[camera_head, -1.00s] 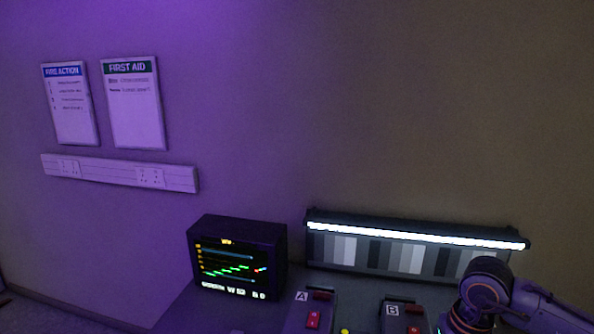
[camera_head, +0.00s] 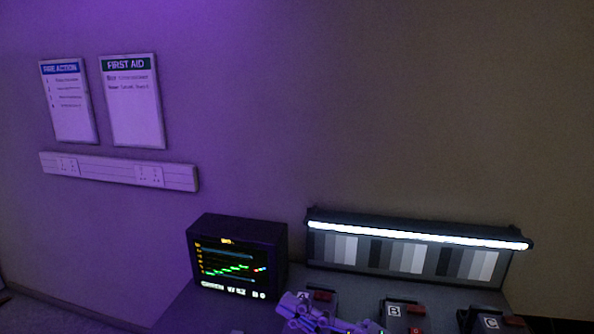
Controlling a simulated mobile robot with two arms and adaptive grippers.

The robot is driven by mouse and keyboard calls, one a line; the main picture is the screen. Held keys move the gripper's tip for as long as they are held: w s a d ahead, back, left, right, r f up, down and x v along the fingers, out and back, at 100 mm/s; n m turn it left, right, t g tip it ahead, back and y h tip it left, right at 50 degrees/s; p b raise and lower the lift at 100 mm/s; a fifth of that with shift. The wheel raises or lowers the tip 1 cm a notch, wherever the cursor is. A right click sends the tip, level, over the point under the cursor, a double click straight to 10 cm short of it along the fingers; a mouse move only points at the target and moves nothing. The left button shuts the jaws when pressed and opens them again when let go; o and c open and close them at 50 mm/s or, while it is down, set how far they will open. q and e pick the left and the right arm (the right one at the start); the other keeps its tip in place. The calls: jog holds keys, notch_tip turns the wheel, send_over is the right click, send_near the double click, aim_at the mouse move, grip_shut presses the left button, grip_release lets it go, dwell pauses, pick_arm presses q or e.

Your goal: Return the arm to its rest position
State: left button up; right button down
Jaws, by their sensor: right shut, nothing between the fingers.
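My right gripper (camera_head: 290,303) shows at the bottom centre, in front of the box marked A (camera_head: 322,296) and covering most of it. It is shut and holds nothing. Its arm runs down to the right and leaves by the bottom edge. My left gripper is not in view.
Boxes marked B (camera_head: 397,311) and C (camera_head: 490,322) with red switches stand right of my gripper. A monitor (camera_head: 238,222) stands behind it to the left. A lit strip lamp over a grey-scale panel (camera_head: 412,262) stands at the back. The wall above is clear, with posters at left.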

jog(key=w+d+f+m+t+h, duration=0.3)
jog(key=d+m+t+h, duration=0.3)
jog(key=m, duration=0.3)
jog(key=w+d+f+m+t+h, duration=0.35)
jog(key=d+m+h, duration=0.25)
jog(key=m+h, duration=0.2)
jog(key=s+d+f+m+g+h, duration=0.3)
jog(key=d+f+m+h, duration=0.25)
jog(key=f, duration=0.45)
jog(key=s+d+f+m+g, duration=0.25)
jog(key=s+f+g, duration=1.05)
jog(key=s+f, duration=0.7)
notch_tip(320, 180, down, 26)
jog(key=s+r+b, duration=0.1)
jog(key=s+b, duration=0.1)
jog(key=s, duration=0.1)
jog(key=s+d+f+g, duration=0.1)
jog(key=s+f, duration=0.7)
jog(key=f, duration=0.1)
jog(key=s+d+f+g+b, duration=0.1)
jog(key=s+d+f, duration=0.1)
jog(key=s+f, duration=0.6)
jog(key=shift+s+d+f+n+h, duration=0.25)
jog(key=shift+s+f+n+h, duration=0.1)
jog(key=shift+f, duration=0.4)
